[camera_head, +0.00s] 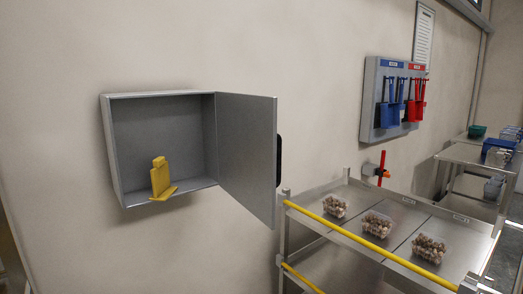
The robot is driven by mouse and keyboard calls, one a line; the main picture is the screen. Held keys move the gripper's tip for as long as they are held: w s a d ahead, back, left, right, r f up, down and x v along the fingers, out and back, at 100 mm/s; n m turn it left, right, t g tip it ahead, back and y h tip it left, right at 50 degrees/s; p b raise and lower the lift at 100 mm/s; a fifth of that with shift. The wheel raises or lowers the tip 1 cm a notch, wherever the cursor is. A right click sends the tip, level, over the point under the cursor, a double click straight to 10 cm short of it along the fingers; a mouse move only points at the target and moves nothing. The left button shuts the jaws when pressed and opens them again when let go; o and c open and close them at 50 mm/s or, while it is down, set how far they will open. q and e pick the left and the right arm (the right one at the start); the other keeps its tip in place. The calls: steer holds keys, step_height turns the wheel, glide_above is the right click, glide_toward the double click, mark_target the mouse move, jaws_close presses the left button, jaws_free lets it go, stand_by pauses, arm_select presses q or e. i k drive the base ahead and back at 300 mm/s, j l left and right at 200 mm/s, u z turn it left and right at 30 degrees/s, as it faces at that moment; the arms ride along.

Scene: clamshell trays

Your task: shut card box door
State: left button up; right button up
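The card box (108,150) is a grey metal box fixed to the wall at the left. Its door (246,155) is hinged on the right side and stands wide open, swung out from the wall. A dark handle (279,160) sits on the door's free edge. A yellow stand-like object (160,179) is at the bottom of the box. Neither of my grippers is in view.
A metal cart (335,236) with a yellow rail stands right of the door, close to it, with several clear trays of brown items (376,224) on top. A tool board (368,100) and red-handled valve (382,166) are on the wall. The wall before the box is clear.

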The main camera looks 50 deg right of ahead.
mark_target(250, 146)
steer(key=k+l, duration=0.15)
steer(key=l, duration=0.2)
steer(key=k+l, duration=0.1)
steer(key=l, duration=0.25)
steer(key=k+l+u, duration=0.1)
steer(key=l, duration=0.25)
steer(key=k+l, duration=0.2)
steer(key=l, duration=0.15)
steer(key=k+l, duration=0.15)
steer(key=l, duration=0.15)
